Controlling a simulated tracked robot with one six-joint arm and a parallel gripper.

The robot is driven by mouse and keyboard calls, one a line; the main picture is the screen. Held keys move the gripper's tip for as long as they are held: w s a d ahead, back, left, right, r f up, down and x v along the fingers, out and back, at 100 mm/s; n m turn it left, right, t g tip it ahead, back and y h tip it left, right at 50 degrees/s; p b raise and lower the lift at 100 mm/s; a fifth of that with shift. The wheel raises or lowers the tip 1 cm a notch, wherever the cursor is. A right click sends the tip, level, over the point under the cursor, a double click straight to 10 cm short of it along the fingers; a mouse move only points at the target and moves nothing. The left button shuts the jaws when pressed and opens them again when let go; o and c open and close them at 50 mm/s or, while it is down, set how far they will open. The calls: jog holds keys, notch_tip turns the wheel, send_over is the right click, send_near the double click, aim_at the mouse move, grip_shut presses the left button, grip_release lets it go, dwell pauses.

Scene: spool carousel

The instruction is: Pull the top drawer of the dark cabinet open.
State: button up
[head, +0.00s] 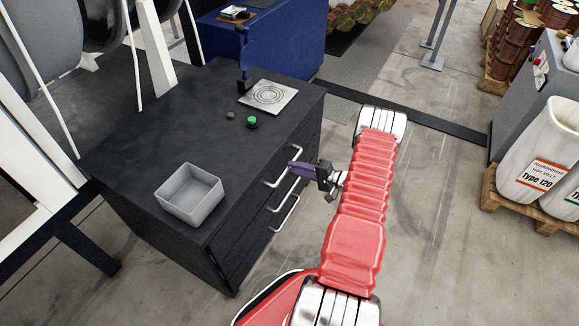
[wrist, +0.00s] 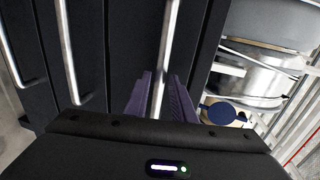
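The dark cabinet (head: 130,135) stands left of my arm, with its drawer fronts facing right. The top drawer's metal handle (head: 281,169) is a bent bar near the cabinet top, and the drawer looks closed. In the wrist view the handle (wrist: 169,42) runs between the two purple fingers of my gripper (wrist: 161,76). The fingers look open, with a little room around the bar. I cannot tell whether either finger touches it.
A lower handle (head: 284,214) sits below, and lower handles also show at left in the wrist view. On the cabinet top are a grey bin (head: 189,195), a green button (head: 252,121) and a square plate (head: 268,96). The floor right of the cabinet is clear around my arm.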

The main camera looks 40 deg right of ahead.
jog(key=shift+x, duration=1.8)
jog(key=shift+c, duration=0.3)
grip_shut()
jog(key=shift+d, duration=0.15)
jog(key=shift+s, duration=0.15)
